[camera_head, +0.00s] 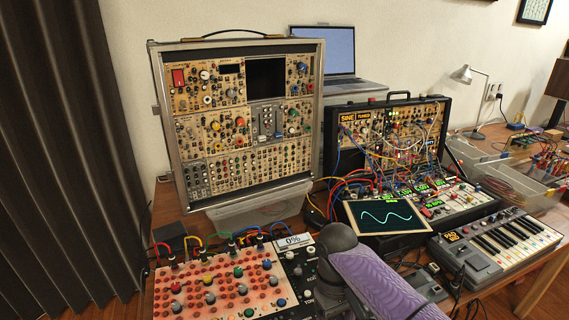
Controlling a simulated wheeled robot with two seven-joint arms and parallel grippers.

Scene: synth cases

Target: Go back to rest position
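Neither of my grippers shows in the head view. A dark grey joint with a purple-covered link enters at the bottom, right of centre, and looks like part of one of my arms. It covers part of the table's front and some of the gear there. No fingertips can be seen on it. The task names no object.
A tall synth case (240,125) stands at centre left, with a smaller patched case (395,135) to its right. A red-dotted panel (215,285), a waveform screen (388,216) and a keyboard (500,243) crowd the front. A laptop (325,48) and lamp (478,75) stand behind.

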